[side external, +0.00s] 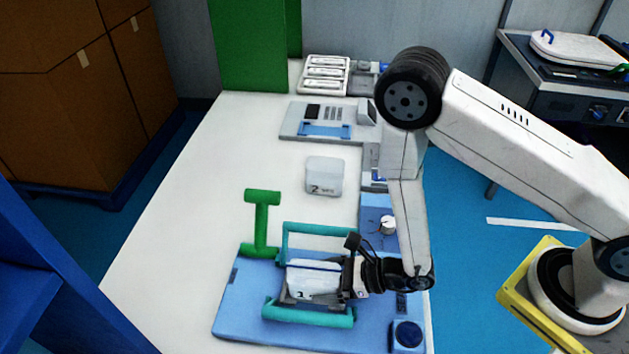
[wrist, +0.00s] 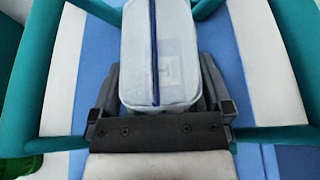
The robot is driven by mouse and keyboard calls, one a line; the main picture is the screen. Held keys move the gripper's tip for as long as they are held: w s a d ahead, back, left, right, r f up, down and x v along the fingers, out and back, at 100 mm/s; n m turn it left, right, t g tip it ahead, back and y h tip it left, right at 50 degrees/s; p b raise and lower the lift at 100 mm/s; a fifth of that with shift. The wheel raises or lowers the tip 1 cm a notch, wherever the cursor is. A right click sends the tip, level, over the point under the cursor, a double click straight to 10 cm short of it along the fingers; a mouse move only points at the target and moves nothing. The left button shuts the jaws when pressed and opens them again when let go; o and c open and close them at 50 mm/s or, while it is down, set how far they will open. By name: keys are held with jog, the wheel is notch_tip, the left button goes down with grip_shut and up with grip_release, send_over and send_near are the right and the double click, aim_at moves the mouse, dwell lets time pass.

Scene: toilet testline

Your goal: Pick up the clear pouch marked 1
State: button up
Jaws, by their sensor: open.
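The clear pouch marked 1 (side external: 312,281) lies on the blue fixture plate (side external: 240,308), between two teal rails (side external: 308,313). In the wrist view the pouch (wrist: 160,50) is pale and translucent with a dark blue zip line along its length. My gripper (side external: 308,284) is open at the pouch, reaching in from the right in the side view. In the wrist view its fingers (wrist: 160,85) stand on either side of the pouch's near end. Whether they touch it cannot be told.
A second pouch marked 2 (side external: 324,177) lies on the white table farther back. A green T-shaped stand (side external: 262,220) is beside the plate. A grey device (side external: 322,120) and a white tray (side external: 324,75) stand at the back. The table's left side is clear.

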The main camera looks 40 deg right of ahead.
dwell(0.4)
jog(key=c, duration=1.1)
jog(key=shift+r, duration=0.1)
jog(key=shift+r, duration=4.9)
